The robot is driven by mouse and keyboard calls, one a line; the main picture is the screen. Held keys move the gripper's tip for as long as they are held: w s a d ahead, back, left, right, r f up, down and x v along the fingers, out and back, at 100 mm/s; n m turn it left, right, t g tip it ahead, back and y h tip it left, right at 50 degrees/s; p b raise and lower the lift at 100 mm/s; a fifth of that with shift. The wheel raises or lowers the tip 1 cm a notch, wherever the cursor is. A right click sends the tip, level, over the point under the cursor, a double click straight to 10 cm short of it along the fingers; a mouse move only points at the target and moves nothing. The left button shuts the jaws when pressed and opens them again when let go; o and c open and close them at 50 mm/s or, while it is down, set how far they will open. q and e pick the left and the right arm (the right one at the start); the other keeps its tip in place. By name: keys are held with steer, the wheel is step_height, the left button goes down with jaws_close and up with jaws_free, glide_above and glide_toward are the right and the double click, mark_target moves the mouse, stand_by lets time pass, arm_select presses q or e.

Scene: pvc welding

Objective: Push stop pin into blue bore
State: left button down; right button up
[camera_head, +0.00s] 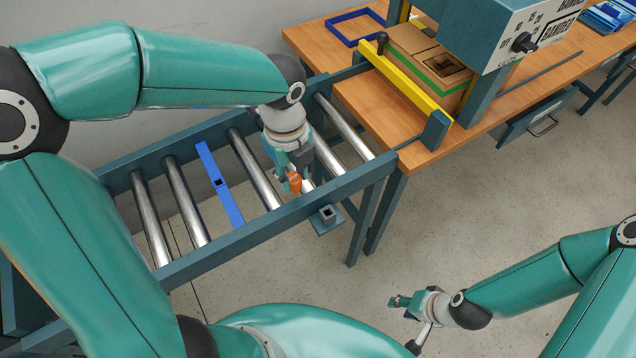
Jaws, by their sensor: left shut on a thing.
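An orange stop pin (295,182) is in the jaws of my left gripper (294,170), which points down over the roller conveyor near its front rail. A blue crossbar (230,203) lies across the conveyor to the left of the gripper. The crossbar has a small dark square bore (218,183) near its middle; it looks empty. The pin is apart from the bore, to its right. How much of the pin is inside the jaws is hidden. My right gripper (397,301) is over the floor at lower right, away from the conveyor; its finger opening is too small to make out.
A small square socket (327,213) sits on a bracket outside the conveyor's front rail (270,223). Steel rollers (254,170) lie on both sides of the crossbar. A wooden table (385,125) with a yellow bar (412,82), cardboard box (425,55) and strapping machine (470,35) adjoins the conveyor.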

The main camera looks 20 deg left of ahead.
arm_select(q)
steer(key=s+a+r+n+p, duration=0.1)
steer(key=a+r+n+p, duration=0.1)
steer(key=a, duration=0.7)
steer(key=s+a+r+n+p, duration=0.1)
steer(key=a+p, duration=0.3)
steer(key=a, duration=0.5)
steer(key=shift+a+r+n, duration=0.2)
steer(key=shift+r+n, duration=0.15)
steer(key=shift+n, duration=0.25)
arm_select(e)
step_height(320, 180, up, 7)
steer(key=w, duration=0.1)
steer(key=shift+w, duration=0.2)
steer(key=shift+d+r, duration=0.1)
arm_select(q)
step_height(320, 180, down, 6)
steer(key=b, duration=0.4)
steer(key=shift+r, duration=0.1)
arm_select(e)
step_height(320, 180, down, 4)
steer(key=shift+f, duration=0.25)
steer(key=shift+r, duration=0.25)
arm_select(q)
steer(key=shift+f+b, duration=1.45)
steer(key=shift+f, duration=0.55)
arm_select(e)
steer(key=shift+f, duration=1.5)
